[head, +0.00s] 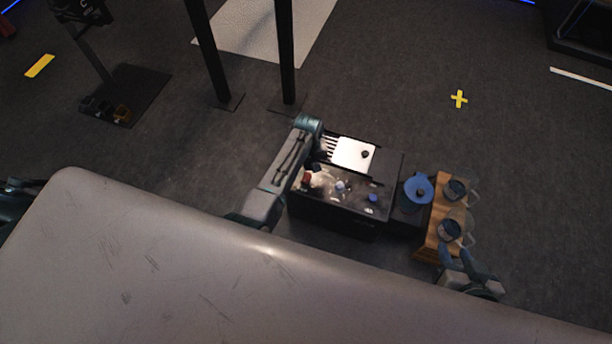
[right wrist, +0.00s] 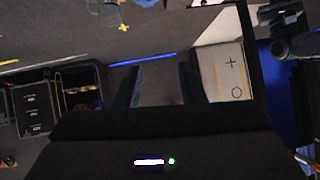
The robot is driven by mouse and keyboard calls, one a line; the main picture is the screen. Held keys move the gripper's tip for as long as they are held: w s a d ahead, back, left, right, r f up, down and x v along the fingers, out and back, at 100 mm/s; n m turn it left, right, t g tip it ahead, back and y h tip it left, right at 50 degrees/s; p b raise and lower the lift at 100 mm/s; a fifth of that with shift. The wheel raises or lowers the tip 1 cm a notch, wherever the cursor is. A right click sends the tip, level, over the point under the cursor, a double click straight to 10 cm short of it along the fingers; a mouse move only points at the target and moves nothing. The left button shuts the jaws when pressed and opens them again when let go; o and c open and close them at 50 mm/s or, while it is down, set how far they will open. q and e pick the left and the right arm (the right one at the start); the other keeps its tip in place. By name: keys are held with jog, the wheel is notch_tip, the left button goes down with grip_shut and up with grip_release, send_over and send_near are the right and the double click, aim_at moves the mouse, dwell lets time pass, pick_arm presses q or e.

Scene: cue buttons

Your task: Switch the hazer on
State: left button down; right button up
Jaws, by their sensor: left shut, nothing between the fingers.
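A black console (head: 335,222) stands below the middle of the head view. Its sloped panel bears a red button (head: 307,180), a pale bluish button (head: 340,187) and a blue button (head: 374,197), with small white marks that I cannot read. I cannot tell which control belongs to the hazer. My left arm reaches over the console's left end. My left gripper (head: 317,166) is shut and empty above the panel near the red button; whether it touches is unclear. My right gripper (head: 456,258) is open and empty beside the wooden stand; its spread fingers show in the right wrist view (right wrist: 160,88).
To the right are a blue round object (head: 418,190) and a wooden stand (head: 437,215) holding dark round items. Two black posts (head: 286,60) rise behind. Open floor lies to the right.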

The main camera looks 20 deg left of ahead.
pick_arm(q)
jog(key=shift+r, duration=0.25)
jog(key=shift+r+p, duration=0.7)
jog(key=shift+p, duration=0.3)
jog(key=shift+r+p, duration=0.45)
jog(key=shift+p, duration=0.1)
pick_arm(e)
jog(key=s+g, duration=0.1)
jog(key=s+d+g, duration=0.1)
jog(key=s+g, duration=0.1)
jog(key=shift+s+d+r+n+g+h, duration=0.1)
jog(key=shift+s+d+n+g+h, duration=0.15)
jog(key=shift+n+g+h, duration=0.15)
pick_arm(q)
jog(key=shift+s, duration=0.1)
